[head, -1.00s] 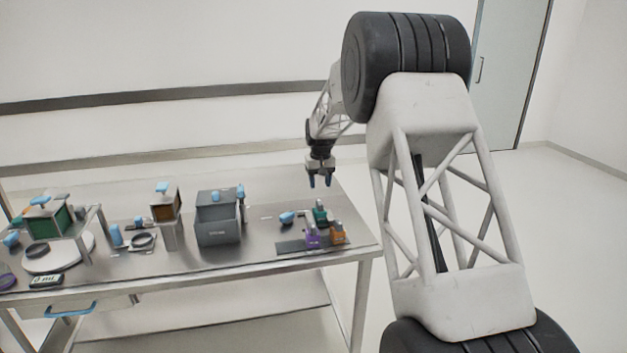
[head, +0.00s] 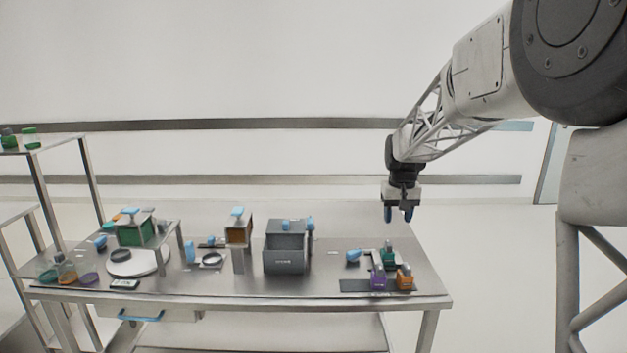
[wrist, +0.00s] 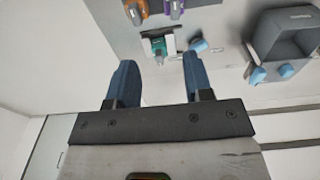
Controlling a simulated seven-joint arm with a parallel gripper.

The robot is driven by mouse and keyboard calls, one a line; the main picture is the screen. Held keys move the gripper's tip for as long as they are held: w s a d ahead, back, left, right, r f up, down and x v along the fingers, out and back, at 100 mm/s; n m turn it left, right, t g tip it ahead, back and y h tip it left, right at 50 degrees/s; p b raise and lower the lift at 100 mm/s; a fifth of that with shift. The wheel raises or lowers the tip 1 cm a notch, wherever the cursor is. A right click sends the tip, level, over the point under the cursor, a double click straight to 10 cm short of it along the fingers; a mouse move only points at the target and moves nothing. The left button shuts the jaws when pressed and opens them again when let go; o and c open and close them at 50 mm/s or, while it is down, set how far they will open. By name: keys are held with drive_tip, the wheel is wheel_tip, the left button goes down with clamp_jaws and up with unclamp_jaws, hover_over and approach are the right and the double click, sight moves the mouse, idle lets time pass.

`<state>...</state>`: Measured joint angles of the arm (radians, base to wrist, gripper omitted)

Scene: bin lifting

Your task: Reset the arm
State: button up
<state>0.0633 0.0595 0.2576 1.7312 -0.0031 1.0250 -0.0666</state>
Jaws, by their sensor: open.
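My gripper (head: 398,214) hangs above the right part of the metal table (head: 330,283), fingers pointing down. It is open and empty. In the wrist view its two blue fingers (wrist: 157,85) stand apart with nothing between them.
A grey bin (head: 285,262) stands left of the blocks, with blue pieces at its back. Further left are a brown box on a stand (head: 238,232), a round white plate (head: 138,263) and a green box (head: 135,230). A shelf (head: 45,142) stands at the far left. Air around my gripper is free.

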drive_tip(key=s+a+r, duration=0.2)
drive_tip(key=s+r, duration=0.2)
drive_tip(key=s, duration=1)
drive_tip(key=s+a+f+t, duration=0.1)
drive_tip(key=s+f, duration=0.1)
drive_tip(key=s, duration=1.4)
drive_tip(key=s+a+f, duration=0.1)
drive_tip(key=s+f, duration=0.1)
drive_tip(key=s, duration=1.4)
drive_tip(key=shift+s+a+f+t, duration=0.2)
drive_tip(key=shift+a+f+t, duration=0.05)
drive_tip(key=shift+f+t, duration=0.15)
drive_tip(key=shift+o, duration=0.4)
drive_tip(key=shift+w, duration=0.1)
